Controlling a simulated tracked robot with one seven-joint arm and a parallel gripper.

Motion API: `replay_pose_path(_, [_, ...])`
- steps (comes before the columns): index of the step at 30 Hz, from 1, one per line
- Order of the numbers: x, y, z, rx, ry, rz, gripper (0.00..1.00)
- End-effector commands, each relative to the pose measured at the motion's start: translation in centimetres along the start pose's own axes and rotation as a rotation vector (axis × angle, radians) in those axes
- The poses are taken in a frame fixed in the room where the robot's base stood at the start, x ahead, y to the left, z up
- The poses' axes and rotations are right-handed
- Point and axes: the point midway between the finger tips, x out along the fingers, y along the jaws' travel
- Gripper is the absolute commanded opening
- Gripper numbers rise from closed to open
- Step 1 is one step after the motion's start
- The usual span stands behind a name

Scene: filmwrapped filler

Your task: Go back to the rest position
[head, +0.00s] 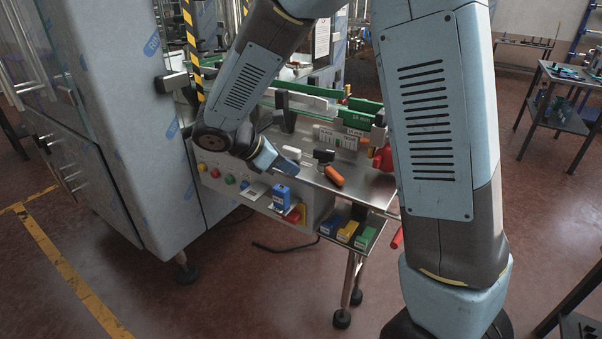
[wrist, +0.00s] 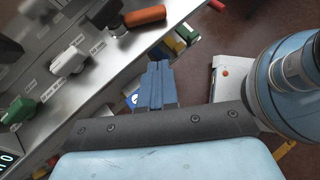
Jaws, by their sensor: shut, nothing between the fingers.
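My gripper (head: 286,166) is in front of the machine's steel worktop, just above its front edge, in the head view. In the wrist view its two blue fingers (wrist: 160,85) lie side by side, shut, with nothing between them. My arm reaches down from the top of the head view and bends toward the machine. The orange-handled lever (head: 333,175) lies on the worktop just right of my gripper; it also shows at the top of the wrist view (wrist: 145,16). The fingers appear apart from it.
The worktop (head: 315,182) carries green guide rails (head: 322,108) and clamps. Below its edge are a panel with coloured buttons (head: 229,180), a blue holder (head: 281,196) and a tray with coloured boxes (head: 347,231). A tall cabinet (head: 130,130) stands left. Open floor (head: 200,300) lies in front.

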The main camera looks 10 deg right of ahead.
Motion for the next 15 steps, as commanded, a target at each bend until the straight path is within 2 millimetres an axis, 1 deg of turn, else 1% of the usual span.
replay_pose_path(4, [-0.7, -0.1, 0.2, 0.008, 0.004, -0.003, 0.0])
replay_pose_path(7, [-0.8, -0.7, 1.2, 0.053, 0.022, -0.013, 0.0])
replay_pose_path(11, [-0.6, -2.3, 3.7, 0.184, 0.078, -0.041, 0.0])
replay_pose_path(15, [-0.3, -4.8, 6.7, 0.372, 0.158, -0.082, 0.0])
